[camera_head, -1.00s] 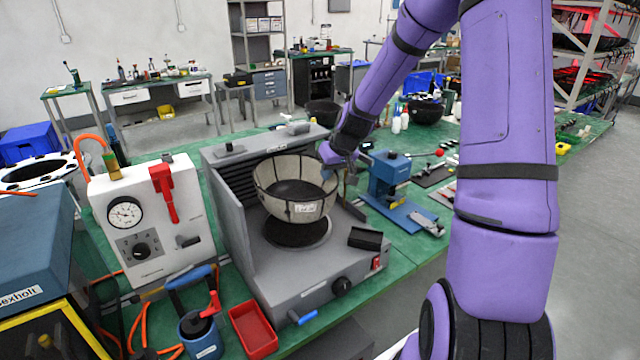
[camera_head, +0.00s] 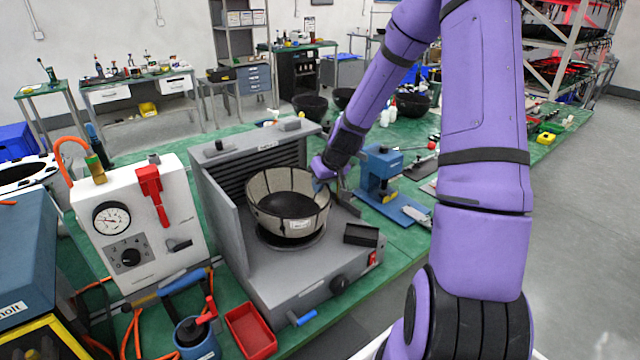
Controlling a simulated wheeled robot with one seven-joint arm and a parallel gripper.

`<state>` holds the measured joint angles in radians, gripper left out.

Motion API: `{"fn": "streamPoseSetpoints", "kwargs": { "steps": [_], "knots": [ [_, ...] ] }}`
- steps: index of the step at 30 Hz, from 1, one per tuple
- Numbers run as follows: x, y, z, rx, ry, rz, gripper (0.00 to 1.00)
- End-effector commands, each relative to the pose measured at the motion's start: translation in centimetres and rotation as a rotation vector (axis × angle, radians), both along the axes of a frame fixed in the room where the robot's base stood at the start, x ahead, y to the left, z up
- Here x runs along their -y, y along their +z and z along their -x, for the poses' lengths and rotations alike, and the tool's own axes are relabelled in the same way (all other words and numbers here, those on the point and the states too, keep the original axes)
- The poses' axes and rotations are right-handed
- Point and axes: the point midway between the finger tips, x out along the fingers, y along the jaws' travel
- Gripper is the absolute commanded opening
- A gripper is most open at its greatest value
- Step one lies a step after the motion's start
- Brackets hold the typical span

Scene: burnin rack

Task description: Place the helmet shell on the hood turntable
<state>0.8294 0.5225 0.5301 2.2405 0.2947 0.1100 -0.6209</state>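The helmet shell (camera_head: 268,208) is a pale, bowl-shaped shell with dark seams, a dark inside and a small white label. It is upright with its opening up, over the round black hood turntable (camera_head: 266,240) inside the grey hood (camera_head: 228,208). The shell covers most of the turntable; its bottom is very close to it, and I cannot tell whether they touch. My gripper (camera_head: 322,180) is at the right side of the shell's rim. Its fingers are small and partly hidden, but the shell appears held at that rim.
A small black tray (camera_head: 361,235) sits on the hood's deck, right of the shell. A blue press (camera_head: 382,172) stands to the right. The white gauge box (camera_head: 138,222) is left of the hood, and a red bin (camera_head: 250,331) is in front. Dark shells (camera_head: 311,107) stand behind.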

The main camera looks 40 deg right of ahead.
Motion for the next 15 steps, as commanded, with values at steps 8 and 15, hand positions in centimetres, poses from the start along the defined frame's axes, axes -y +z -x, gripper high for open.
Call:
{"fn": "streamPoseSetpoints", "kwargs": {
  "steps": [8,15],
  "knots": [
    [-0.03,0.03,0.0,0.0,0.0,0.0,0.31],
    [0.13,0.89,0.21,0.002,-0.001,0.001,0.31]
  ]
}}
